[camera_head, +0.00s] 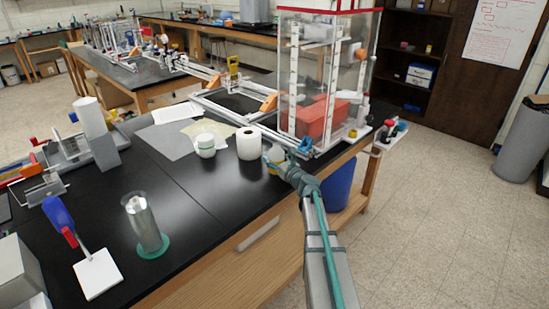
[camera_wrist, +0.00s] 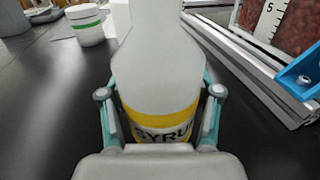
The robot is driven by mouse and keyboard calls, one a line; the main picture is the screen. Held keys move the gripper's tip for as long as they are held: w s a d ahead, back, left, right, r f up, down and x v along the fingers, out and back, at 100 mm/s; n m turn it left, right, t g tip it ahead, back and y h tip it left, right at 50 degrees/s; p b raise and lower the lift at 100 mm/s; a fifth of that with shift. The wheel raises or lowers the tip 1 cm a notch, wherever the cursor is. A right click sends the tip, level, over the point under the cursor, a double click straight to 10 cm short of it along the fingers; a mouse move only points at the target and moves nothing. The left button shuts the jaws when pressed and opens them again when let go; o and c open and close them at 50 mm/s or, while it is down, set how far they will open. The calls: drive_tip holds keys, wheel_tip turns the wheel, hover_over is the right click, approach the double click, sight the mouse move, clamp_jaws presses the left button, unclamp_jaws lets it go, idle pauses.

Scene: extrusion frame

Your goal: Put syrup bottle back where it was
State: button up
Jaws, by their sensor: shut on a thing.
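The syrup bottle (camera_wrist: 160,85) fills the middle of the wrist view. It is pale with a yellow band and a label reading "SYRU". My gripper (camera_wrist: 160,122) has a finger on each side of the bottle and is shut on it. In the head view my gripper (camera_head: 277,165) is at the right edge of the black bench, in front of the clear-walled frame.
A white roll (camera_head: 249,144) and a white jar with a green band (camera_head: 206,146) stand left of my gripper. The extrusion frame (camera_head: 312,150) with clear walls stands close behind and right. The black bench top (camera_head: 215,195) is clear in front of the jar and roll.

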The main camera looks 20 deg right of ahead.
drive_tip(key=shift+f, duration=0.2)
drive_tip(key=o, duration=1.3)
drive_tip(key=shift+c, duration=0.2)
drive_tip(key=shift+r, duration=0.15)
drive_tip(key=s+b, duration=0.1)
drive_tip(key=s, duration=0.3)
drive_tip(key=s+d, duration=0.1)
drive_tip(key=s, duration=0.3)
drive_tip(key=s+b, duration=0.1)
drive_tip(key=s, duration=0.3)
drive_tip(key=shift+d+b, duration=0.35)
